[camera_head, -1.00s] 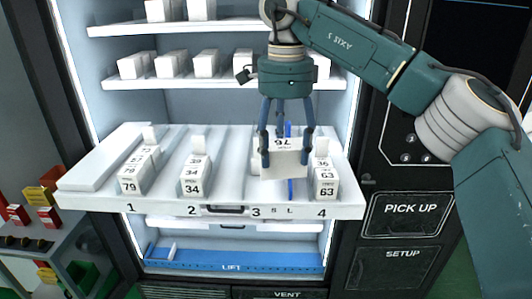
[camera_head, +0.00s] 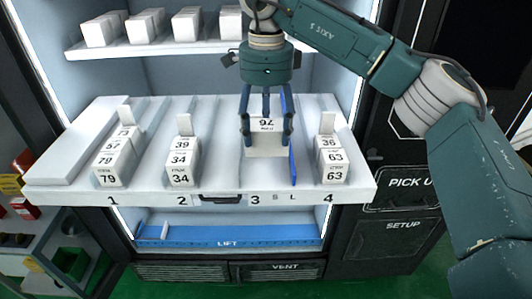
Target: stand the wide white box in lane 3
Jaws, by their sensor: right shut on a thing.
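The wide white box (camera_head: 266,145), with "76" showing upside down on its top, is in lane 3 of the pulled-out shelf (camera_head: 225,192), above the label 3. My right gripper (camera_head: 266,132) comes down from above and is shut on the box, one finger at each side. A blue divider (camera_head: 293,165) stands just right of the box. Whether the box's underside touches the lane floor I cannot tell. My left gripper is not in view.
White boxes fill lane 1 (camera_head: 113,165), lane 2 (camera_head: 181,165) and lane 4 (camera_head: 331,165). An upper shelf (camera_head: 150,47) with more boxes is behind. The blue lift tray (camera_head: 230,236) lies below. Lane 3 shows free floor left of the box.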

